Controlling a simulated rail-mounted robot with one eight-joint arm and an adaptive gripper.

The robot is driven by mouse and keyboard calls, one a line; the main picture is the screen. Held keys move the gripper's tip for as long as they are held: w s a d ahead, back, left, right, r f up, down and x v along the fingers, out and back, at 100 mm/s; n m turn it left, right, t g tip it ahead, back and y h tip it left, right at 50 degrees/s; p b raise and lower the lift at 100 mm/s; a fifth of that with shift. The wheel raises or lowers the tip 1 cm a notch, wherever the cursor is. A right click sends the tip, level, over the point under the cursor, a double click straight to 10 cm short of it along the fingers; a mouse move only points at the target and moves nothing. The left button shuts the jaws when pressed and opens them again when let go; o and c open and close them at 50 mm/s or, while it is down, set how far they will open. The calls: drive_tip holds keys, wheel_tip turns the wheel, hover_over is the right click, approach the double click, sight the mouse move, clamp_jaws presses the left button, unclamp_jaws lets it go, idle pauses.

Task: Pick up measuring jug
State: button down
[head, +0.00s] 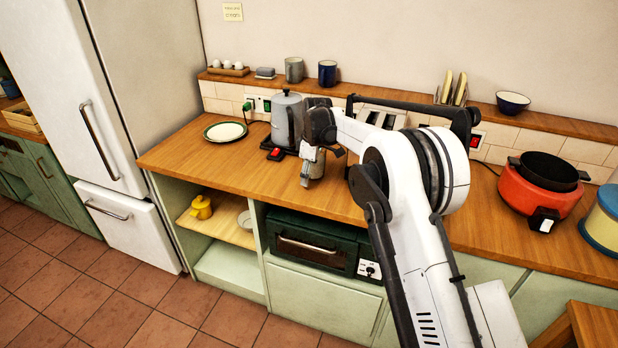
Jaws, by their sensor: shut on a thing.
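My gripper (309,168) is over the wooden counter, in front of and to the right of the grey kettle. It is shut on a small greyish vessel, which I take to be the measuring jug (319,163). The gripper and wrist hide much of this vessel. I cannot tell whether its base touches the counter.
The grey kettle (287,118) stands close behind my gripper, with a plate (225,131) to its left. A red cooker (541,189) stands on the right of the counter (190,150). Cups and a bowl (513,102) line the back ledge. The front-left counter is clear.

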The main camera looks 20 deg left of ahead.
drive_tip(key=r, duration=0.3)
drive_tip(key=shift+s+a+r, duration=0.1)
drive_tip(key=shift+s+a, duration=0.25)
drive_tip(key=s+a+r+b, duration=0.1)
drive_tip(key=s+a+r, duration=0.5)
drive_tip(key=s+a, duration=0.1)
drive_tip(key=shift+s+r, duration=0.2)
drive_tip(key=shift+s, duration=0.25)
drive_tip(key=shift+a, duration=0.1)
idle(0.6)
